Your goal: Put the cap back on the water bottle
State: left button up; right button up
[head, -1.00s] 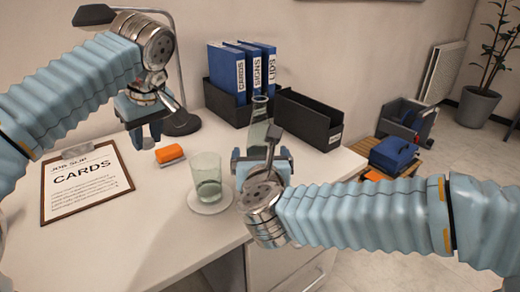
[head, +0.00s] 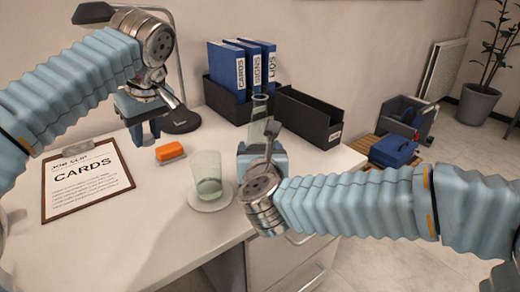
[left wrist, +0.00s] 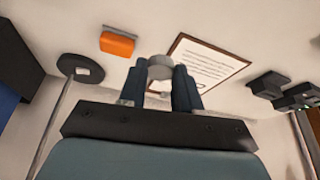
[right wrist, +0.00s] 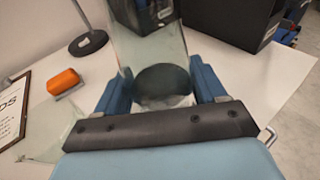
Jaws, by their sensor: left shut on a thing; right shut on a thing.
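The water bottle (head: 258,108) is clear greenish glass with a narrow open neck, upright near the desk's right side. My right gripper (head: 262,152) is shut on it; in the right wrist view the bottle (right wrist: 150,48) stands between the two blue fingers (right wrist: 162,90). The arm hides its lower part in the head view. My left gripper (head: 147,132) is held above the desk, left of the bottle and apart from it. In the left wrist view it is shut on the small pale grey round cap (left wrist: 160,67). The head view does not show the cap clearly.
A drinking glass (head: 207,178) on a white coaster (head: 212,203) stands left of the right gripper. An orange block (head: 170,152), a clipboard (head: 85,182), a lamp (head: 182,122), blue binders (head: 226,70) and an empty black bin (head: 307,120) are around. The desk's front middle is clear.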

jog(key=shift+c, duration=0.5)
jog(key=shift+r, duration=0.15)
jog(key=shift+r, duration=1.3)
jog(key=shift+s+r, duration=0.15)
jog(key=shift+r, duration=0.25)
jog(key=s+r, duration=0.4)
jog(key=r, duration=0.1)
jog(key=shift+s+a+p, duration=0.15)
jog(key=shift+a+p, duration=0.05)
jog(key=shift+p, duration=0.2)
send_near(259, 121)
jog(key=shift+s+a+r+b, duration=0.2)
jog(key=shift+s+r, duration=0.3)
jog(key=shift+r, duration=0.25)
jog(key=shift+s+a+r+b, duration=0.1)
jog(key=shift+s+r+b, duration=0.05)
jog(key=shift+s+r, duration=0.5)
